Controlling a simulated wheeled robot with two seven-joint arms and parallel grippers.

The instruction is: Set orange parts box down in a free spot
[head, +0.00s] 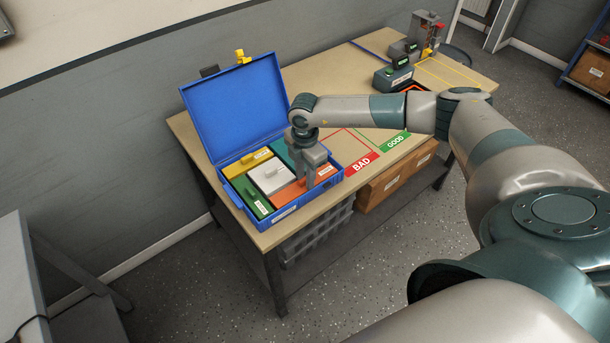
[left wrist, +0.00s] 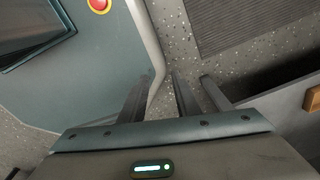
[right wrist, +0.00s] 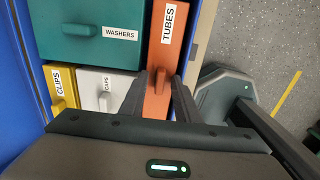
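The orange parts box (head: 297,192), labelled TUBES, sits in the front right part of the open blue case (head: 320,198). It also shows in the right wrist view (right wrist: 170,45), with its small handle between my right fingers. My right gripper (head: 312,180) is low over this box, its fingers apart on either side of the handle; contact with the handle is not clear. It partly hides the box in the head view. My left gripper (left wrist: 162,80) is empty and open, over the floor beside a grey-green body, and is outside the head view.
The case also holds yellow (head: 246,163), white (head: 268,177), green (head: 252,197) and teal (right wrist: 90,35) boxes. Right of it on the table (head: 240,239) are red BAD (head: 361,164) and green GOOD (head: 396,142) marked areas. Devices stand farther back. My right arm spans the table.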

